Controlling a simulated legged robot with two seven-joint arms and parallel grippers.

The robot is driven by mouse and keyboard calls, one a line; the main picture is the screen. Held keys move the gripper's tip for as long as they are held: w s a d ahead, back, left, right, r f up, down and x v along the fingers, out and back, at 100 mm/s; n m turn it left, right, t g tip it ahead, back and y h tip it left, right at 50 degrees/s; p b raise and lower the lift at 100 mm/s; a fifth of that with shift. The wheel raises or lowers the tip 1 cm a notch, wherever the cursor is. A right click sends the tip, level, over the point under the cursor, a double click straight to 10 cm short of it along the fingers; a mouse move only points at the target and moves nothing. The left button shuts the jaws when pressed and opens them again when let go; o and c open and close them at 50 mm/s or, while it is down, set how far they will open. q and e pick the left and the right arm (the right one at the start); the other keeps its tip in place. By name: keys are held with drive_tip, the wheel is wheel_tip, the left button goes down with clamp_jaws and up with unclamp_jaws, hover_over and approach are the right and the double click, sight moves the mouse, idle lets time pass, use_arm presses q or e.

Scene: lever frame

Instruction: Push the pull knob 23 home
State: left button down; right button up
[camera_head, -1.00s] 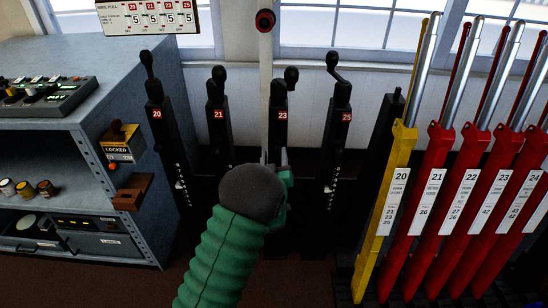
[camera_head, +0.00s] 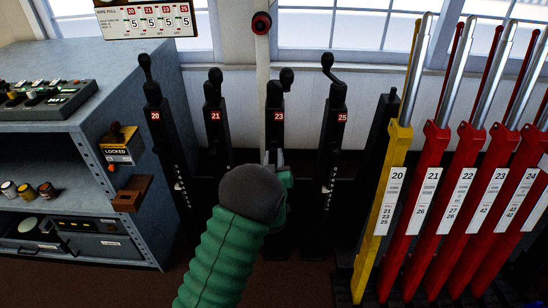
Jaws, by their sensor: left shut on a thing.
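The black post numbered 23 (camera_head: 278,128) stands upright in the middle, with a dark round-ended handle at its top. My left gripper (camera_head: 274,158) is in front of this post, below the red 23 plate. It is shut on pull knob 23, which is mostly hidden by the fingers and my grey wrist. How far the knob stands out from the post cannot be seen. My green arm comes up from the bottom. My right gripper is out of view.
Similar black posts 20 (camera_head: 159,135), 21 (camera_head: 216,135) and 25 (camera_head: 337,140) stand on both sides. A yellow lever (camera_head: 388,185) and several red levers (camera_head: 428,190) stand at right. A grey-blue cabinet (camera_head: 90,130) is at left. A pale pole (camera_head: 262,75) rises behind.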

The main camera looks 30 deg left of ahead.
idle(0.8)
use_arm(q)
drive_tip(key=shift+w+a+r, duration=0.1)
drive_tip(key=shift+w, duration=0.15)
drive_tip(key=shift+w+a+r, duration=0.1)
drive_tip(key=shift+w+r, duration=0.1)
drive_tip(key=shift+w, duration=0.1)
drive_tip(key=shift+w+a+f, duration=0.2)
drive_tip(key=shift+w+a, duration=0.05)
drive_tip(key=shift+a, duration=0.05)
drive_tip(key=c, duration=1.6)
unclamp_jaws()
drive_tip(key=o, duration=0.5)
drive_tip(key=shift+w+f, duration=0.2)
drive_tip(key=shift+c, duration=0.2)
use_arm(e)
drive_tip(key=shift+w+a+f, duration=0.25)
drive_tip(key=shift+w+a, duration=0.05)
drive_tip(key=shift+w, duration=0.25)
use_arm(q)
drive_tip(key=shift+s+r, duration=0.1)
